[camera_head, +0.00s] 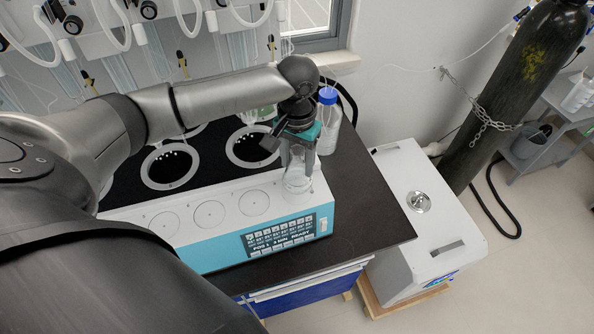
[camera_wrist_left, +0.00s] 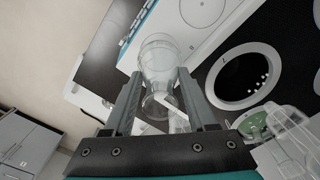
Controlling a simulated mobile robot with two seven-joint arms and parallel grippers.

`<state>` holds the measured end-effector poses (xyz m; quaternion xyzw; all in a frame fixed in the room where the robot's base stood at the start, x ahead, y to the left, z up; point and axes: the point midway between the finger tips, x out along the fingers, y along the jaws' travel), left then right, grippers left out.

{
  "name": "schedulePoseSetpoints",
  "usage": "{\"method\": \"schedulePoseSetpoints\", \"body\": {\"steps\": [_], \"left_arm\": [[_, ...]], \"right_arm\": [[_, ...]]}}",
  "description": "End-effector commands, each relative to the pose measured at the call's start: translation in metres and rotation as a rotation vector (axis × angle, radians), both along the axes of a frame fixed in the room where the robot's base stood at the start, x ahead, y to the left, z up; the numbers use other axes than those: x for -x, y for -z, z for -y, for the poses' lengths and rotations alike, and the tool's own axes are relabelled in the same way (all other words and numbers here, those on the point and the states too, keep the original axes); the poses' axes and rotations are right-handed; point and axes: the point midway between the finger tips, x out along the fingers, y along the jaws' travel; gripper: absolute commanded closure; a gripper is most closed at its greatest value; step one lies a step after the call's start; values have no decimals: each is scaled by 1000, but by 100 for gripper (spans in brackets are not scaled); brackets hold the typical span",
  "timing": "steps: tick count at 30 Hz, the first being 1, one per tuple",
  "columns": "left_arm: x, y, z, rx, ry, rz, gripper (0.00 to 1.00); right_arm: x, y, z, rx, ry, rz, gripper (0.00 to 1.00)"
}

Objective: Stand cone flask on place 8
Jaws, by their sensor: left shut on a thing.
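A clear glass cone flask (camera_head: 298,174) is held upright in my left gripper (camera_head: 297,150), at the right end of the distiller (camera_head: 222,236). The flask sits over the white front ledge, at the right end of its row of marked circles; I cannot tell whether its base touches the ledge. In the left wrist view the flask (camera_wrist_left: 158,65) is between the two fingers of my left gripper (camera_wrist_left: 160,88). The gripper and flask hide the circle beneath. My right gripper is not in view.
A blue-capped bottle (camera_head: 328,120) stands just behind the flask. Black heating wells with white rings (camera_head: 169,168) lie behind the ledge. The dark bench top (camera_head: 365,205) is clear to the right. A white box unit (camera_head: 425,215) and a gas cylinder (camera_head: 520,85) stand further right.

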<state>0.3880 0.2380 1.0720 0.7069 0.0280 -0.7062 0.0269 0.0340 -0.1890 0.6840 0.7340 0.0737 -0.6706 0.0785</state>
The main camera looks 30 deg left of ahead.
Motion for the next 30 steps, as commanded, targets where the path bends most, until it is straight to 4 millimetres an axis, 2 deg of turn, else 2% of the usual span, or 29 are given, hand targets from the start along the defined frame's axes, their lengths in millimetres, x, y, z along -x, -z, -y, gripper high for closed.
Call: {"method": "schedulePoseSetpoints", "body": {"steps": [3, 7, 19, 20, 27, 30], "left_arm": [[1, 20, 0, -1, -1, -3, 100], [0, 34, 0, 0, 0, -1, 100], [0, 39, 0, 0, 0, 0, 100], [1, 39, 0, 0, 0, -1, 42], [1, 39, 0, -1, 0, -1, 15], [1, 39, 0, -1, 0, -1, 13]], "right_arm": [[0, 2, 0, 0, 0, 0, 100], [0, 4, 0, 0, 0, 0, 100], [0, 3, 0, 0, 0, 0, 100], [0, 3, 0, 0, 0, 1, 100], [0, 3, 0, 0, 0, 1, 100], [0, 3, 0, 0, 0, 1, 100]]}}
